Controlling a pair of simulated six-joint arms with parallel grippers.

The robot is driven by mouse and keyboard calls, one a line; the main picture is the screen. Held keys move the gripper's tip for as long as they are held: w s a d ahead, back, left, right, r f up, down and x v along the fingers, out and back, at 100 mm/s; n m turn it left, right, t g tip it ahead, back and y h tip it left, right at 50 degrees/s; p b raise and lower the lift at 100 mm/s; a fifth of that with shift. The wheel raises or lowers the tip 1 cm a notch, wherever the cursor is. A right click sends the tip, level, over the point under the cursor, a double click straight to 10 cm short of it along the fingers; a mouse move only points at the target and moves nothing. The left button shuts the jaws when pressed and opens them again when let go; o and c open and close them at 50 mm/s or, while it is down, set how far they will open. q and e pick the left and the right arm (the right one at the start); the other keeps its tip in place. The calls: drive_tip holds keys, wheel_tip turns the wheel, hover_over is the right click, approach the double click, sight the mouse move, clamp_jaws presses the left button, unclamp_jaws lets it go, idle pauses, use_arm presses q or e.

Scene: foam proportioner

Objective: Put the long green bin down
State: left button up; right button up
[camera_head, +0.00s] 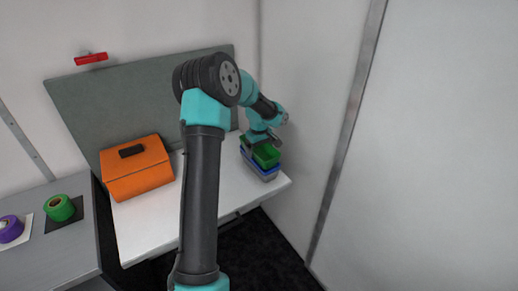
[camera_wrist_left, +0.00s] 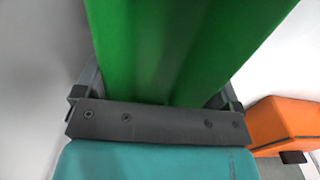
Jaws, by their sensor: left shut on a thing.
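The long green bin (camera_head: 267,155) is at the right end of the white table in the head view, at the top of a stack over a blue bin (camera_head: 262,168) and a grey one (camera_head: 268,178). I cannot tell whether it rests fully on the blue bin. My left gripper (camera_head: 262,138) is shut on the green bin at its near end. In the left wrist view the green bin (camera_wrist_left: 180,50) fills the space between the fingers. My right gripper is not in view.
An orange case (camera_head: 137,170) with a dark handle stands on the white table (camera_head: 145,225). A grey side table (camera_head: 75,255) at left holds a green roll (camera_head: 59,208) and a purple roll (camera_head: 10,229). A white wall (camera_head: 310,110) stands close right of the bins.

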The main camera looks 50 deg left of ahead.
use_arm(q)
drive_tip(key=shift+f, duration=0.25)
drive_tip(key=o, duration=0.7)
wheel_tip(320, 180, up, 13)
idle(0.3)
drive_tip(key=shift+r, duration=0.1)
idle(0.4)
